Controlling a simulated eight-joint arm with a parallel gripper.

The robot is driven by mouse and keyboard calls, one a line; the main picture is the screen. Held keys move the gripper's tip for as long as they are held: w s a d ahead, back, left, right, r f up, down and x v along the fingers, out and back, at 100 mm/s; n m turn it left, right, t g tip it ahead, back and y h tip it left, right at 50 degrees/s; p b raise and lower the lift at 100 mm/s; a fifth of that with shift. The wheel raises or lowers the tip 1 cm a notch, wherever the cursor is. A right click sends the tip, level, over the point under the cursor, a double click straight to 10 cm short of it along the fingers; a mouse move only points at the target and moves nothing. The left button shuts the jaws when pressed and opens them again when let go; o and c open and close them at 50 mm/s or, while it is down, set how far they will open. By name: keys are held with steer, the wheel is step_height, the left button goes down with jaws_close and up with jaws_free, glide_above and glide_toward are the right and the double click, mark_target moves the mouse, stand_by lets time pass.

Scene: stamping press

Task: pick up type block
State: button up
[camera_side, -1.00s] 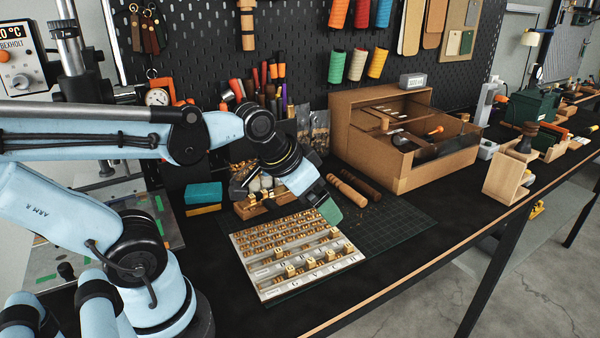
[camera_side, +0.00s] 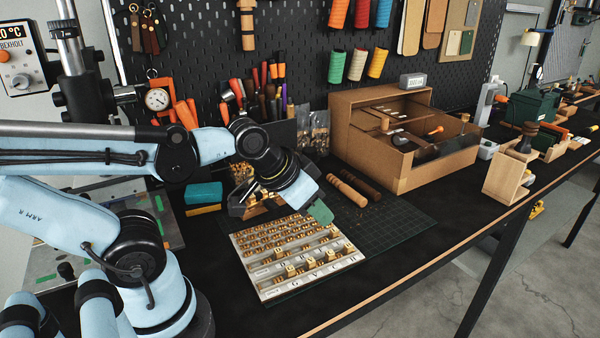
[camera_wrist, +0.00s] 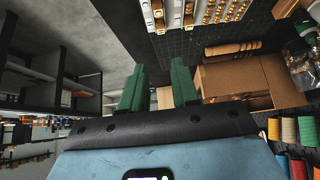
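Small brass type blocks (camera_side: 290,270) stand in rows in a pale type tray (camera_side: 262,284) on the dark bench, several of them raised in the front rows with letters below. The tray's edge also shows at the top of the wrist view (camera_wrist: 206,12). My gripper (camera_side: 320,213) hangs just above the tray's back right corner in the side view. In the wrist view its two green fingers (camera_wrist: 158,88) are apart with nothing between them. The side view shows only the near finger clearly.
A green cutting mat (camera_side: 400,222) lies under and right of the tray. Wooden rollers (camera_side: 348,188) lie behind it. A cardboard box (camera_side: 400,178) stands at the back right. A teal block (camera_side: 203,193) sits left of the gripper. The right part of the mat is clear.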

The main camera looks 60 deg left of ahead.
steer(key=shift+a, duration=0.1)
steer(key=r+n+g, duration=0.1)
steer(key=g, duration=0.6)
glide_above(262, 192)
steer(key=shift+a+f, duration=0.1)
steer(key=shift+f, duration=5.55)
jaws_close()
